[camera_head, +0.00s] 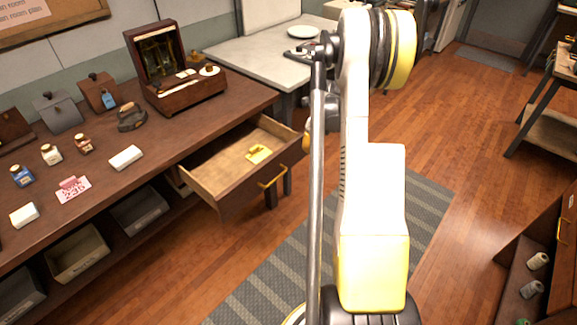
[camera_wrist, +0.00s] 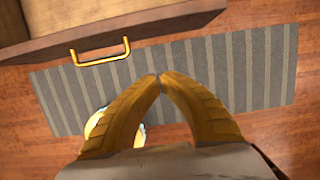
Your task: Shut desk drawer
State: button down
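The desk drawer (camera_head: 240,168) is pulled well out of the brown desk (camera_head: 165,140) in the head view. It has a pale wooden inside, a dark front and a yellow handle (camera_head: 272,177). A small yellow item (camera_head: 258,153) lies in it. In the wrist view the drawer front (camera_wrist: 160,25) crosses the top left, with its handle (camera_wrist: 100,52) ahead and left of my fingertips. My gripper (camera_wrist: 159,77) has its fingertips together with nothing between them, apart from the handle. In the head view my arm hides most of the gripper.
Several bottles, boxes and a dark iron (camera_head: 131,117) stand on the desk. A grey striped rug (camera_head: 270,280) lies on the wooden floor below the drawer. A light table (camera_head: 262,48) stands behind, and a dark cabinet (camera_head: 545,245) stands at the right. Floor between is clear.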

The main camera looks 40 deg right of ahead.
jog(key=shift+w+a+f+b, duration=0.1)
jog(key=shift+w+f+b, duration=0.9)
jog(key=shift+f, duration=0.65)
jog(key=shift+w+f+b, duration=0.65)
jog(key=shift+w+f, duration=0.5)
jog(key=shift+f, duration=0.45)
jog(key=shift+w+a+f+b, duration=0.1)
jog(key=shift+w+f+b, duration=0.9)
jog(key=shift+f, duration=0.65)
jog(key=shift+w, duration=0.2)
